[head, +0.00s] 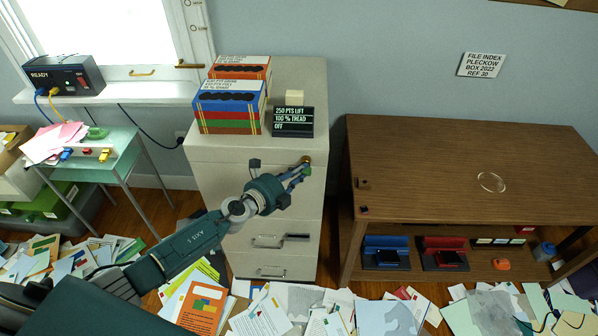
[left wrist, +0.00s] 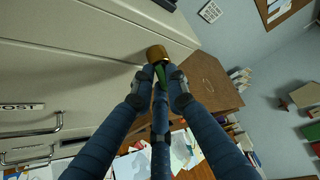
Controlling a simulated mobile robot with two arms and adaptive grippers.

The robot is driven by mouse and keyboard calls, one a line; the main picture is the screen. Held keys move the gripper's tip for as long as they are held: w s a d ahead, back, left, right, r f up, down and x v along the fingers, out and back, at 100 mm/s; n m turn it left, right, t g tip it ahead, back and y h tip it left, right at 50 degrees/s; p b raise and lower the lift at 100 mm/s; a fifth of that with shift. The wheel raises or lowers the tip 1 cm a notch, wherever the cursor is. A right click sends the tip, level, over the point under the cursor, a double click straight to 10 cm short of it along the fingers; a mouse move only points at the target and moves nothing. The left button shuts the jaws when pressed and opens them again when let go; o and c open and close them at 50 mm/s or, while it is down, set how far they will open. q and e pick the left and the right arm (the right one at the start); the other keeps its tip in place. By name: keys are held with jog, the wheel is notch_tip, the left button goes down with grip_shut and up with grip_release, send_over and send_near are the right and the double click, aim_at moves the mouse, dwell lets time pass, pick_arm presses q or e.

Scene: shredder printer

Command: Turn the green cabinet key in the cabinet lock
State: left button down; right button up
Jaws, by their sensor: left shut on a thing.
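The beige filing cabinet (head: 215,172) stands in the middle of the head view. Its brass lock (head: 306,159) is at the upper right of the front, and it also shows in the left wrist view (left wrist: 156,53). The green key (left wrist: 160,73) is at the lock, between my fingertips. My right gripper is not in view.
Colored boxes (head: 231,106) and a small black sign (head: 293,122) stand on the cabinet. A brown wooden desk (head: 430,160) is close on the right. A small glass table (head: 120,150) is at the left. Papers (head: 385,318) cover the floor. Drawer handles (head: 272,272) stick out below the gripper.

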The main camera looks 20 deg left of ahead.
pick_arm(q)
jog(key=shift+d, duration=0.1)
jog(key=shift+w+d+r, duration=0.1)
jog(key=shift+d+r, duration=0.05)
jog(key=shift+r, duration=0.1)
jog(key=c, duration=1.7)
grip_release()
jog(key=shift+o, duration=0.2)
jog(key=shift+r, duration=0.1)
jog(key=shift+d, duration=0.1)
jog(key=o, duration=0.3)
jog(key=shift+w, duration=0.1)
